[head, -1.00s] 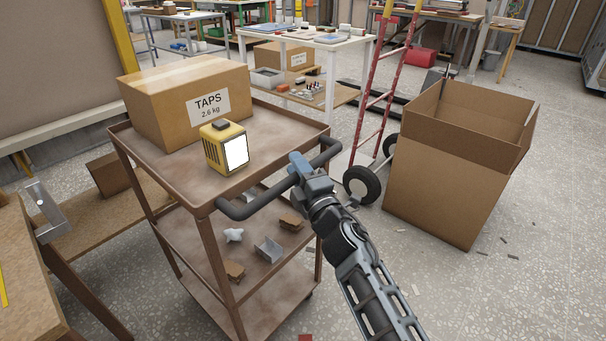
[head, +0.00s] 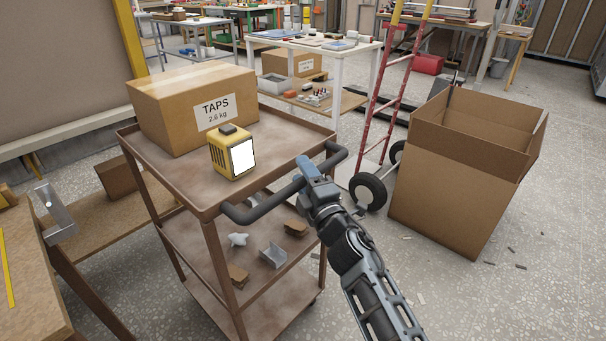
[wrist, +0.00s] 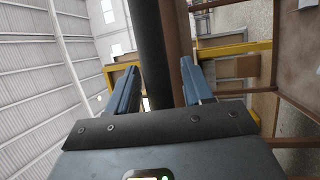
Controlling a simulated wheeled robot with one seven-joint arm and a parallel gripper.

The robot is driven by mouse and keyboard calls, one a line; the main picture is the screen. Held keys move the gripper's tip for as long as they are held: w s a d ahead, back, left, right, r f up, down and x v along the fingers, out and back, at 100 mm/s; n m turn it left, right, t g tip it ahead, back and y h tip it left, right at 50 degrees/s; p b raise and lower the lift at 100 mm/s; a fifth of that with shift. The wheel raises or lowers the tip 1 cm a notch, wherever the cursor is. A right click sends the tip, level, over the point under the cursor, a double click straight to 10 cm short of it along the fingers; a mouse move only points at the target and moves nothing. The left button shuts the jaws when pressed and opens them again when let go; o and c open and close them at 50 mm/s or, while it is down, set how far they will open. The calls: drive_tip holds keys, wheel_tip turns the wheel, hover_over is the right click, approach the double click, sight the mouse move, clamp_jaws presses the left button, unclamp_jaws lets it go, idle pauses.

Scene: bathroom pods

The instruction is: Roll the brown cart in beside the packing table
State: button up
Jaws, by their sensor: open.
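The brown cart (head: 185,235) stands in front of me, a three-shelf trolley with a dark bar handle (head: 262,200) on its near right side. My gripper (head: 311,175) is at the middle of this handle. In the wrist view the handle (wrist: 152,50) runs between the two open fingers (wrist: 160,85), with a gap on both sides. On the cart's top shelf are a cardboard box labelled TAPS (head: 180,105) and a yellow device with a white face (head: 220,150). A brown-topped table (head: 30,290) stands close at the left; I cannot tell if it is the packing table.
A large open carton (head: 445,200) and a red hand truck (head: 385,100) stand right of the cart. Behind is a white table (head: 350,50) with goods. Small parts lie on the cart's middle shelf. Floor at right is mostly clear, with scattered scraps.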

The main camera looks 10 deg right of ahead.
drive_tip(key=p+v, duration=0.1)
drive_tip(key=v, duration=0.6)
drive_tip(key=shift+s, duration=0.25)
drive_tip(key=shift+d+f, duration=0.1)
drive_tip(key=shift+f, duration=0.05)
drive_tip(key=s+d+f+m+g+h, duration=0.15)
drive_tip(key=s+m, duration=0.25)
drive_tip(key=s, duration=0.6)
drive_tip(key=s+d+f+m+p, duration=0.1)
drive_tip(key=s+f+m, duration=0.15)
drive_tip(key=s, duration=0.65)
drive_tip(key=s+d+f+m+h, duration=0.15)
drive_tip(key=s+m, duration=0.25)
drive_tip(key=s, duration=0.6)
drive_tip(key=s+d+r+m+g, duration=0.1)
drive_tip(key=s+r+m, duration=0.2)
drive_tip(key=s, duration=0.4)
drive_tip(key=s+d+r+m+g+h, duration=0.1)
drive_tip(key=s+r+m, duration=0.2)
drive_tip(key=s, duration=0.3)
drive_tip(key=s+d+r+m+g+p, duration=0.1)
drive_tip(key=s+r+m, duration=0.2)
drive_tip(key=s, duration=0.4)
drive_tip(key=shift+s+d+r, duration=0.3)
drive_tip(key=shift+d+r, duration=0.1)
drive_tip(key=shift+r, duration=0.35)
